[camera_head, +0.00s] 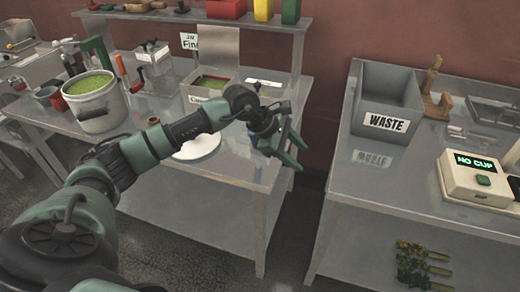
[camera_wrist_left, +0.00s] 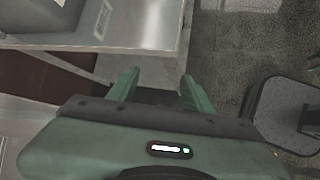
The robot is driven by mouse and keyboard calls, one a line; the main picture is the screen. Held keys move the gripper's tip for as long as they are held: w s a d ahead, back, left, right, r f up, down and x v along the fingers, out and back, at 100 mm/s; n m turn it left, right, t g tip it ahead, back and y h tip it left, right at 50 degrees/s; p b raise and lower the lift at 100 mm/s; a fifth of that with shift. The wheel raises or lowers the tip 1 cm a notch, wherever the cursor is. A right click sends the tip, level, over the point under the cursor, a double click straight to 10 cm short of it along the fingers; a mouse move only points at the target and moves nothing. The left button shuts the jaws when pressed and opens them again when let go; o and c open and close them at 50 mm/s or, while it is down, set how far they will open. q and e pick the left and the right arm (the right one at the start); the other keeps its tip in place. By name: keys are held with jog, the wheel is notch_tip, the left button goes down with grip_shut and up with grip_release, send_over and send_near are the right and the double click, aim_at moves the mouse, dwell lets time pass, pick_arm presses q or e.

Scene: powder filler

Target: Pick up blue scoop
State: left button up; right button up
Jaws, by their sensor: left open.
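The left table (camera_head: 240,165) holds a pot of green powder (camera_head: 92,108), a labelled bin (camera_head: 200,98) and a white disc (camera_head: 197,148). Across a floor gap, the right table holds a WASTE bin (camera_head: 388,100) and a device reading NO CUP (camera_head: 472,180).

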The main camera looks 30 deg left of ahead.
aim_at(255, 140)
pick_arm(q)
jog(key=a+r+y, duration=0.1)
jog(key=a+y, duration=0.1)
jog(key=a, duration=0.3)
jog(key=a+r+m+y, duration=0.1)
jog(key=a+y, duration=0.1)
jog(key=a, duration=0.3)
jog(key=a+y, duration=0.2)
jog(key=a, duration=0.3)
jog(key=shift+s+a+r+m, duration=0.15)
jog(key=shift+s+r+m, duration=0.15)
jog(key=shift+r, duration=0.1)
jog(key=p+x, duration=0.3)
jog(key=x, duration=0.3)
jog(key=shift+a+f, duration=0.15)
jog(key=shift+w+f, duration=0.3)
jog(key=shift+f, duration=0.3)
grip_shut()
jog(key=shift+r, duration=0.1)
